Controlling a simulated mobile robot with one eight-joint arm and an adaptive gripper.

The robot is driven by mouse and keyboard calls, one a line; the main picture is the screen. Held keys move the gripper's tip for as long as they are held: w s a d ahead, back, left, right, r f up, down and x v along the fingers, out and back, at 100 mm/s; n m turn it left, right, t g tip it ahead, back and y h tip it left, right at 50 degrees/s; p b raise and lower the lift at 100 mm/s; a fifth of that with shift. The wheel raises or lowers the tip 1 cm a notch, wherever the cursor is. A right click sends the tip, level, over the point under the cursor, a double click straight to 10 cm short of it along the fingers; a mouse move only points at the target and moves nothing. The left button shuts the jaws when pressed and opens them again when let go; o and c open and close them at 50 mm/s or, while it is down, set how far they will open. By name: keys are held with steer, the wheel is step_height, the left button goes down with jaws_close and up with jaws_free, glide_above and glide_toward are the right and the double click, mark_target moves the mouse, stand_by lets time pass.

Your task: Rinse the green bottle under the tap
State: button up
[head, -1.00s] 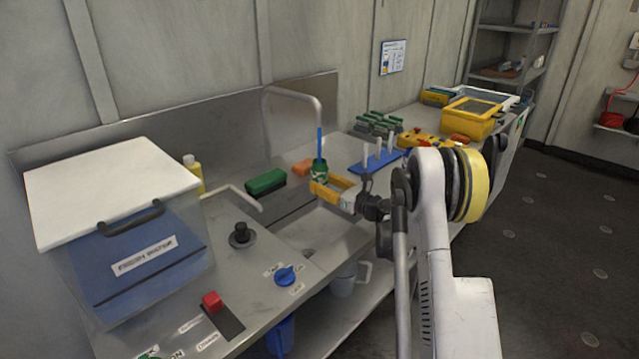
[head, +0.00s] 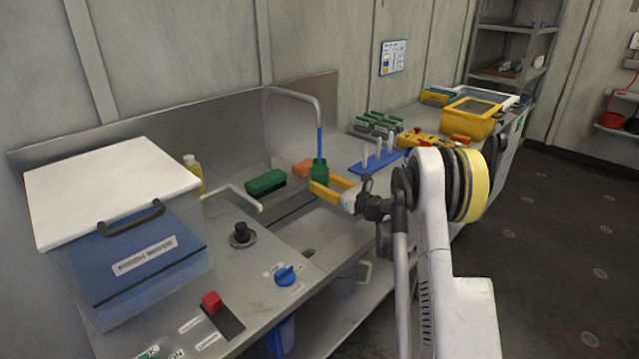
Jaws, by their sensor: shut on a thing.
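The green bottle (head: 319,171) is upright over the sink in the head view. A blue stream of water (head: 319,143) runs from the curved tap (head: 293,92) down to its top. My gripper (head: 326,188) has yellow fingers and reaches in from the right. It is shut on the bottle, whose lower part is partly hidden by the fingers. The sink basin (head: 330,232) lies below and in front.
A blue rack with white pegs (head: 367,164) stands close behind my gripper. A green brush (head: 266,181) and an orange sponge (head: 302,168) lie left of the bottle. A lidded bin (head: 112,185) fills the counter's left end. A blue knob (head: 285,275) sits on the front panel.

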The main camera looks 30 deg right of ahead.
steer(key=shift+s, duration=0.1)
steer(key=s+a+b, duration=0.2)
steer(key=s, duration=0.6)
steer(key=shift+s+a, duration=0.15)
steer(key=shift+s, duration=0.1)
stand_by(0.5)
